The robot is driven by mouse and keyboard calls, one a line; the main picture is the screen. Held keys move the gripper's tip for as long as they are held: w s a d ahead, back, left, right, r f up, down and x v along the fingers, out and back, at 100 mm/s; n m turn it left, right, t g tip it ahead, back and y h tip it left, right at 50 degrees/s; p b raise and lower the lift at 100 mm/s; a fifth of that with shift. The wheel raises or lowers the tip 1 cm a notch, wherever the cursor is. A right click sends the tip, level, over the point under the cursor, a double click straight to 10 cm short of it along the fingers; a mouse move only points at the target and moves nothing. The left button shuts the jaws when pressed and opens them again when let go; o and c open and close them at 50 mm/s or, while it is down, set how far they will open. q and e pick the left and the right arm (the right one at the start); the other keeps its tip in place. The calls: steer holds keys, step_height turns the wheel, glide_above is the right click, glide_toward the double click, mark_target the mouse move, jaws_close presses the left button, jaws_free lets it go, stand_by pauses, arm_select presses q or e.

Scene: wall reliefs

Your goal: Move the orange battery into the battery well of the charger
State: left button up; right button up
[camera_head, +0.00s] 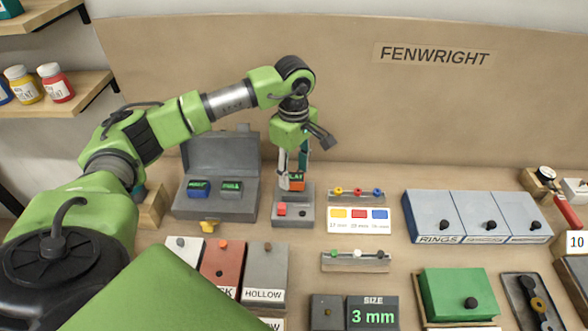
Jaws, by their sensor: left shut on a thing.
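My left gripper (293,180) points straight down over the grey charger (293,219) and is shut on the orange battery (297,184). The charger's front shows a red block and a small dark knob. My right gripper is not in view.
An open grey case (216,207) with blue and green items stands left of the charger. A peg rack (356,194) and a colour card (361,220) are close on its right. Blue-grey boxes (478,217) stand farther right. Lidded blocks (265,269) lie in front.

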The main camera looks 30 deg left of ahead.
mark_target(294, 177)
arm_select(q)
steer(key=shift+s+f+b, duration=0.1)
steer(key=shift+f+b, duration=0.25)
steer(key=shift+f, duration=0.2)
steer(key=o, duration=1.3)
step_height(294, 177, up, 12)
